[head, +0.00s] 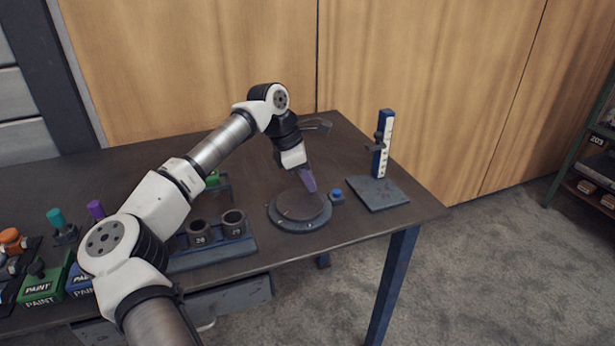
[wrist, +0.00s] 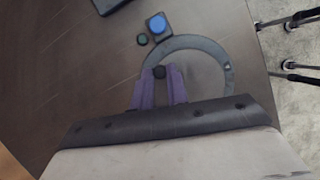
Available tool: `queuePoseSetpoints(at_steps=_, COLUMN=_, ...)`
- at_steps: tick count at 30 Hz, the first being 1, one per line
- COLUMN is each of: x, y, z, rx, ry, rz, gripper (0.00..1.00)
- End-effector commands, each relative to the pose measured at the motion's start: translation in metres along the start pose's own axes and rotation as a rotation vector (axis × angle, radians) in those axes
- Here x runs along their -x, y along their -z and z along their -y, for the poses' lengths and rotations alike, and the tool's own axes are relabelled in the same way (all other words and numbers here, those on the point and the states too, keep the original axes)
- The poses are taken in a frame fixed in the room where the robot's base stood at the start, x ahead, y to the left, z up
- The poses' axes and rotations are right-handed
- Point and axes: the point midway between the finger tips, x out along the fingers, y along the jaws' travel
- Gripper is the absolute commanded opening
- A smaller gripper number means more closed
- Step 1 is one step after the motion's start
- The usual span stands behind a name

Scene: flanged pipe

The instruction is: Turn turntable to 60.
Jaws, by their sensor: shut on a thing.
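The turntable (head: 299,212) is a dark round disc in a grey ring, lying on the table near its front right part. In the wrist view its ring (wrist: 229,77) shows around a darker disc with a small light mark. My gripper (head: 309,183) comes down over the turntable's far edge. In the wrist view the purple fingers of my gripper (wrist: 160,76) are shut on a small dark knob (wrist: 159,72) at the turntable's edge. The fingers hide part of the knob and ring. Any angle scale is too small to read.
A blue post with a white scale (head: 384,150) stands on a grey plate (head: 378,195). A holder (head: 228,250) with dark cups is at left.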

Motion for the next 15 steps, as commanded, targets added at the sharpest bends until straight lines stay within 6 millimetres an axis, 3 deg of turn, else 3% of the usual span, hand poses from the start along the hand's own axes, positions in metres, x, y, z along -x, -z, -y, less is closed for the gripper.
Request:
queuePoseSetpoints(at_steps=8, x=0.0002, y=-0.0002, z=0.0000, rx=-0.001, ry=0.000, rz=0.000, gripper=0.00)
queuePoseSetpoints(at_steps=9, x=0.0002, y=-0.0002, z=0.0000, rx=-0.001, ry=0.000, rz=0.000, gripper=0.17)
queuePoseSetpoints(at_steps=14, x=0.0002, y=-0.0001, z=0.0000, rx=0.000, ry=0.000, rz=0.000, gripper=0.38)
queuePoseSetpoints(at_steps=15, x=0.0002, y=-0.0001, z=0.0000, rx=0.000, ry=0.000, rz=0.000, gripper=0.38)
